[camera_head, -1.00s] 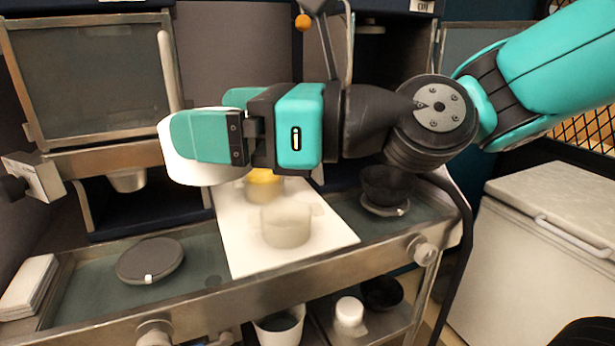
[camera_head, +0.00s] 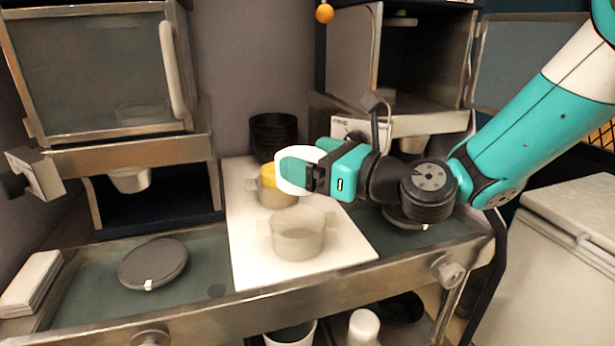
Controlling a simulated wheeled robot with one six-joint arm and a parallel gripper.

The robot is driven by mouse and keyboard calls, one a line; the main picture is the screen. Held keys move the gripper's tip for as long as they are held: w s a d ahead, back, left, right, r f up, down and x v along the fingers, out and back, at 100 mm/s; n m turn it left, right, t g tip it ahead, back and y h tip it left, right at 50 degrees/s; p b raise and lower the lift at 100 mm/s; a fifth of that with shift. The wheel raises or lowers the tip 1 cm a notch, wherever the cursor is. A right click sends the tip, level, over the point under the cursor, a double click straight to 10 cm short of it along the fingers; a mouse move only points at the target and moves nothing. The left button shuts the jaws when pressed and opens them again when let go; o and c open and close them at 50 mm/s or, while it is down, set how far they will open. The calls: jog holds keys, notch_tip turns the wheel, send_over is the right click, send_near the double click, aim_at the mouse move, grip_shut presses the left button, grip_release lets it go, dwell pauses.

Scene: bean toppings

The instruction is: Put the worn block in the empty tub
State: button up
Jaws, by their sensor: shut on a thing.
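My gripper (camera_head: 305,162) is shut on a white block with rounded, worn-looking edges (camera_head: 287,180). The teal fingers cover part of the block. The gripper holds it in the air, above the far part of the white board in the picture. An empty, clear tub (camera_head: 298,236) stands on the white board, nearer the front. A second tub (camera_head: 276,192) with yellow contents stands behind it, just under the held block in the picture. The exact height of the block above the tubs cannot be told.
The white board (camera_head: 250,262) lies on the metal counter. A dark round disc (camera_head: 153,264) lies at left, near a stack of white slabs (camera_head: 30,283). Black stacked bowls (camera_head: 273,132) stand behind. Cabinets flank both sides; the right one has an open door (camera_head: 528,65).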

aim_at(306, 207)
jog(key=f, duration=0.1)
jog(key=w+f, duration=0.1)
jog(key=f, duration=0.1)
jog(key=w+a+f, duration=0.1)
jog(key=shift+w+f, duration=0.1)
jog(key=shift+f, duration=0.05)
notch_tip(306, 207, down, 4)
jog(key=b, duration=0.4)
jog(key=shift+f, duration=0.25)
dwell(0.8)
jog(key=shift+f+b, duration=0.3)
jog(key=shift+f, duration=0.45)
dwell(1.2)
jog(key=o, duration=0.8)
jog(key=shift+c, duration=0.2)
